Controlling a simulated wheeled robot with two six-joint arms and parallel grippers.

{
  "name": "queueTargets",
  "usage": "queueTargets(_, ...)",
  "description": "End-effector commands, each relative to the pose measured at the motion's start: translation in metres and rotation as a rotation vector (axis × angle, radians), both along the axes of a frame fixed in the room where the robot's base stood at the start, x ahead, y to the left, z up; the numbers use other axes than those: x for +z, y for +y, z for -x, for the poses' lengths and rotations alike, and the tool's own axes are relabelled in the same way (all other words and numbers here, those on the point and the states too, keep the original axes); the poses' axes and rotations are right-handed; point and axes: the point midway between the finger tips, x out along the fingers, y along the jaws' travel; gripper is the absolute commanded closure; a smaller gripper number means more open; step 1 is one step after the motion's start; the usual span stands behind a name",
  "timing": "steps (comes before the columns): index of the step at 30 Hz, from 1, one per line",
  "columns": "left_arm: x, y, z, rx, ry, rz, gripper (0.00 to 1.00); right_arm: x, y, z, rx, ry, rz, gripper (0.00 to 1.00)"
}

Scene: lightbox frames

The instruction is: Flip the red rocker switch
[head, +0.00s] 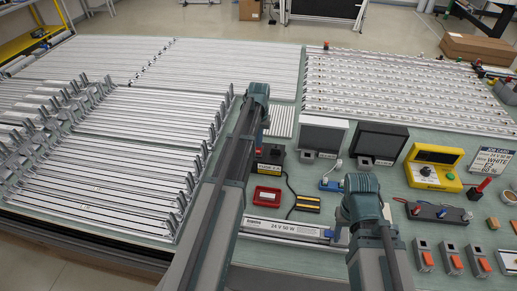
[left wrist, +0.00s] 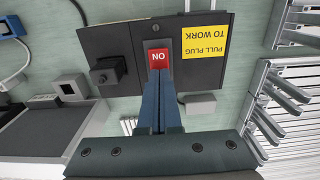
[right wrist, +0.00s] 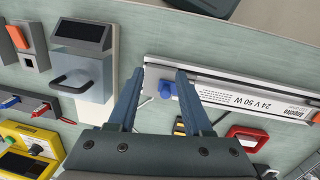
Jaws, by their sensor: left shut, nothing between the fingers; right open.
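The red rocker switch (left wrist: 158,58), marked ON, sits on a black box (left wrist: 120,48) with a yellow PULL PLUG TO WORK label (left wrist: 205,42). In the left wrist view my left gripper (left wrist: 160,76) is shut and empty, its tips at the lower edge of the switch; I cannot tell whether they touch. In the head view the black box (head: 270,155) stands behind the red tray, and the switch is hard to make out by my left arm. My right gripper (right wrist: 158,72) is open above the silver 24 V 50 W bar (right wrist: 240,97), with a blue knob (right wrist: 168,89) between its fingers.
A red tray (head: 266,195) and a black-and-yellow item (head: 307,203) lie in front of the box. Two dark-screened boxes (head: 322,135) and a yellow device (head: 433,167) stand to the right. Rows of silver bars (head: 130,150) fill the left. Green mat shows between things.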

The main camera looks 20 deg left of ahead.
Motion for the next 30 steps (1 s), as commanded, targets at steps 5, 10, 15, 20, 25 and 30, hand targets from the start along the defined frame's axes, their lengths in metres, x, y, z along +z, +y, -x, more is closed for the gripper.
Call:
queueTargets(5,0.018,0.000,0.000,0.000,0.000,0.000,1.00,0.018,0.000,0.000,0.001,0.000,0.000,0.50)
queueTargets(10,0.031,0.000,0.000,0.000,0.000,0.000,1.00,0.031,0.000,0.000,0.001,0.000,0.000,0.50)
queueTargets(15,0.044,0.000,0.000,0.000,0.000,0.000,1.00,0.044,0.000,0.000,0.002,0.000,0.000,0.50)
queueTargets(20,0.056,0.000,0.000,0.000,0.000,0.000,1.00,0.056,0.000,0.000,0.001,0.000,0.000,0.50)
queueTargets(25,0.066,0.000,0.000,0.000,0.000,0.000,1.00,0.066,0.000,0.000,0.000,0.000,0.000,0.50)
queueTargets(30,0.065,0.000,0.000,0.000,0.000,0.000,1.00,0.065,0.000,0.000,0.000,0.000,0.000,0.50)
